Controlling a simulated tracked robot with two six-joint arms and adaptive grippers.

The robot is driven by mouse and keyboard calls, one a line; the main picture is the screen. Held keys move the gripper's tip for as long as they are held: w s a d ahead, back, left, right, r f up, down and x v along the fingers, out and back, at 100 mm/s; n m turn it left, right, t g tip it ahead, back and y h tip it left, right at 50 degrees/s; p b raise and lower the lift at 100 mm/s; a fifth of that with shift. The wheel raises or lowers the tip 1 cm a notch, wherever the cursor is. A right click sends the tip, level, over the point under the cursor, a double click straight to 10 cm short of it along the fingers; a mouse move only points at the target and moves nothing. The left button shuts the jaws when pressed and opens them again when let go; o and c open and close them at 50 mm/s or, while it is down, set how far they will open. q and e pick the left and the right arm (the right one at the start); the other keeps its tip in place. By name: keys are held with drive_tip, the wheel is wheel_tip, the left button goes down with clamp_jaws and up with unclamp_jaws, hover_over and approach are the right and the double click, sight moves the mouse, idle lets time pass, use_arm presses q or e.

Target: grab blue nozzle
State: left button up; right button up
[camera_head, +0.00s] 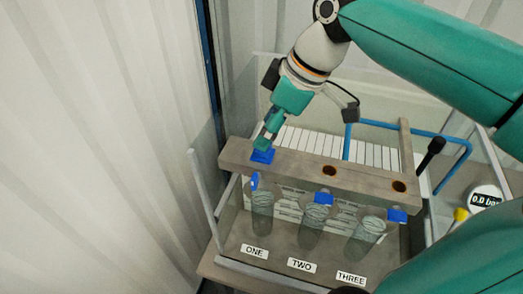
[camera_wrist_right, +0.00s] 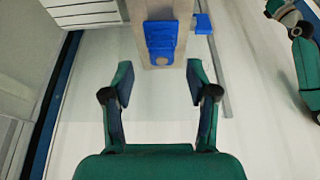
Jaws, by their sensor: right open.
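A blue nozzle (camera_head: 262,155) sits at the left end of a wooden rack bar (camera_head: 300,167). My right gripper (camera_head: 268,140) is right above it in the head view. In the right wrist view the gripper (camera_wrist_right: 158,78) is open and empty, its two fingers apart. The blue nozzle (camera_wrist_right: 161,40) lies ahead of the fingertips, roughly centred between them, with a gap. The fingers partly hide the nozzle in the head view. My left gripper is not in view.
Below the bar stand three clear cylinders with blue parts, over labels ONE (camera_head: 254,251), TWO (camera_head: 302,266) and THREE (camera_head: 351,278). The bar has two empty holes at its middle and right. A blue pipe (camera_head: 448,172) and a black-handled lever (camera_head: 431,153) stand at right. A corrugated wall (camera_head: 90,150) is at left.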

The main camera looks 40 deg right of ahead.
sight(263, 153)
drive_tip(key=x, duration=0.2)
drive_tip(key=s+b+x, duration=0.1)
drive_tip(key=x, duration=0.1)
drive_tip(key=shift+f, duration=0.15)
drive_tip(key=shift+w+f, duration=0.25)
drive_tip(key=shift+r, duration=0.1)
drive_tip(key=shift+s, duration=0.1)
drive_tip(key=c, duration=1)
